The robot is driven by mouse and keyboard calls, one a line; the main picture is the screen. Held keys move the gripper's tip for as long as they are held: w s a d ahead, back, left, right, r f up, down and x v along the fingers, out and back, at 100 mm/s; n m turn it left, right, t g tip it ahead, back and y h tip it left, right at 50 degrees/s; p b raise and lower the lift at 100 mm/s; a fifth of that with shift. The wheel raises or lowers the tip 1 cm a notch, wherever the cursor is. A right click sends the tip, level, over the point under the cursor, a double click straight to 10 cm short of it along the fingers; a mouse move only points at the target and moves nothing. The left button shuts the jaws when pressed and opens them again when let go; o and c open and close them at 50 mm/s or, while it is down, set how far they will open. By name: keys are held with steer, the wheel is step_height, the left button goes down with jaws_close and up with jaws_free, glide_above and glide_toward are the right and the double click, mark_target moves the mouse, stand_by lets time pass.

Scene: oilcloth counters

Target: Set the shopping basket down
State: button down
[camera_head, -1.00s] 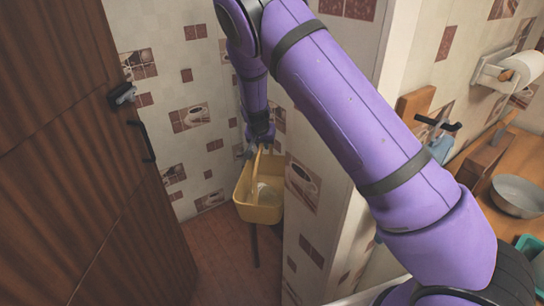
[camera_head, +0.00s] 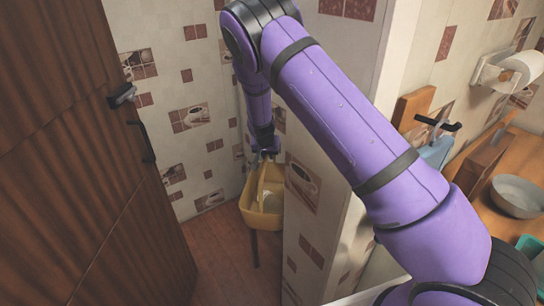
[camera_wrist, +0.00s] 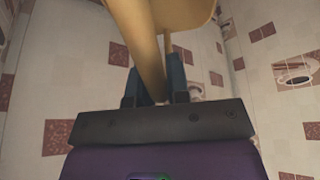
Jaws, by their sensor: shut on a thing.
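The shopping basket (camera_head: 262,219) is a yellow tub with a raised handle (camera_head: 261,174). It hangs upright in the narrow space between the brown door and the wall corner, and the corner hides its right edge. My gripper (camera_head: 265,157) is above it, shut on the handle. In the wrist view my gripper (camera_wrist: 155,88) has its two dark fingers on either side of the handle (camera_wrist: 145,45), and part of the basket (camera_wrist: 192,12) shows at the top edge. A dark leg (camera_head: 255,250) shows under the basket; I cannot tell whether the basket touches what it supports.
A brown wooden door (camera_head: 85,170) stands at the left. A tiled wall corner (camera_head: 315,220) is close on the right. A wooden counter (camera_head: 477,198) at the right holds a metal bowl (camera_head: 517,196).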

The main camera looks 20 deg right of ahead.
steer(key=shift+x, duration=0.75)
steer(key=shift+s+f, duration=0.15)
steer(key=c, duration=1.1)
jaws_free()
steer(key=shift+f, duration=0.1)
steer(key=v, duration=1.2)
